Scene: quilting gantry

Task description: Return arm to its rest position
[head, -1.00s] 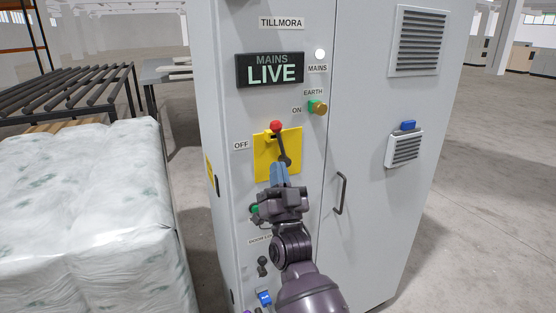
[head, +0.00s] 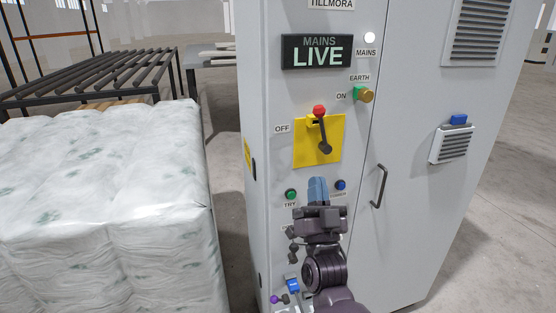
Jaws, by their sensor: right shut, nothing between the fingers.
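My right gripper (head: 318,192) is shut and empty in front of the grey cabinet (head: 410,95), below the yellow switch plate (head: 304,153). A gap shows between its fingertips and the plate in the picture. The switch lever (head: 323,135) on the plate has a red knob (head: 319,110) at its top. The gripper appears between a green button (head: 291,194) marked TRY and a blue button (head: 341,185). My left gripper is not in view.
The display (head: 317,52) reads MAINS LIVE, with a lit white lamp (head: 370,38) beside it. A door handle (head: 379,186) stands out on the right. Wrapped white bales (head: 105,210) are close on the left, before a roller conveyor (head: 90,78). Floor at right is clear.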

